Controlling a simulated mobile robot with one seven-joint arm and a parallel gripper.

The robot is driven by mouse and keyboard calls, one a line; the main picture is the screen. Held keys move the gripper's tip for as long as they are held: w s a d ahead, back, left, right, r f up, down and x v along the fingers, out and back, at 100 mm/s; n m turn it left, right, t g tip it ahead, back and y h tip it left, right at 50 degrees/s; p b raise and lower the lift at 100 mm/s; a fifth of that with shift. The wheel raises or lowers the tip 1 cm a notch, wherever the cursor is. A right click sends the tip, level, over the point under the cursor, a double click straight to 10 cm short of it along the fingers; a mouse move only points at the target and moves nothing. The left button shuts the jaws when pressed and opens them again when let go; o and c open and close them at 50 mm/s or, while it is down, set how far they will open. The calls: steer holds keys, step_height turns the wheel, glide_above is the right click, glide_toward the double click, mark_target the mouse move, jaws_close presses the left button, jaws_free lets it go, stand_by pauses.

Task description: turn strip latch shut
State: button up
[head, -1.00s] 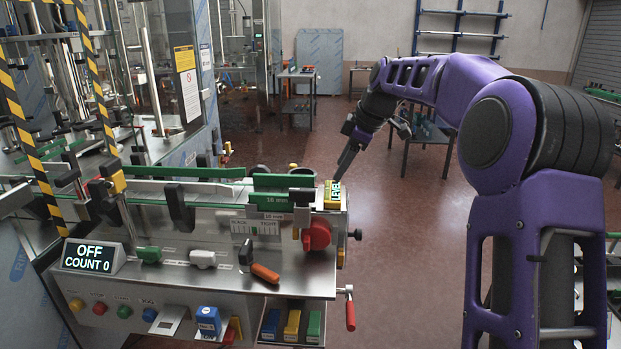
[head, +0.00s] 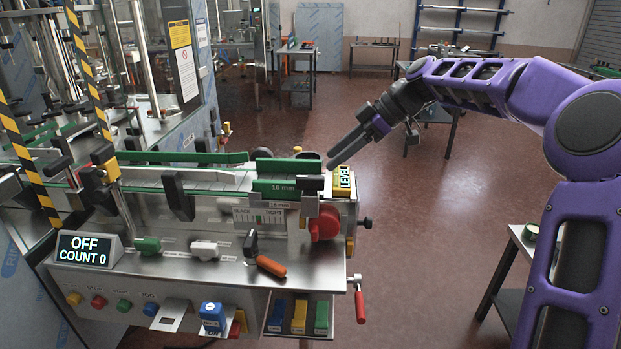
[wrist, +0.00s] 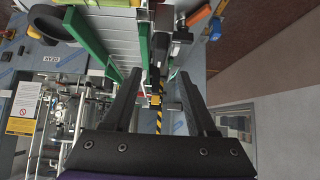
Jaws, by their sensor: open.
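The green strip (head: 289,187) marked "16 mm" lies along the right end of the conveyor. A black block (head: 311,183) sits at its right end, above a red knob (head: 325,224); I cannot tell for sure which part is the strip latch. My gripper (head: 332,164) is slanted down to the left, with its fingertips above the yellow "LEVEL" block and the strip's end. In the wrist view my gripper (wrist: 160,72) has its two black fingers apart, with nothing held between them. Green strips (wrist: 93,45) run beyond the fingers there.
A panel below the conveyor carries an "OFF COUNT 0" display (head: 85,249), a green lever (head: 147,246), a white lever (head: 204,250) and an orange handle (head: 271,266). The yellow "LEVEL" block (head: 343,181) stands close under my fingers. Open floor (head: 430,230) lies to the right.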

mark_target(311, 177)
steer(key=x, duration=0.8)
steer(key=shift+a+f, duration=0.1)
jaws_close()
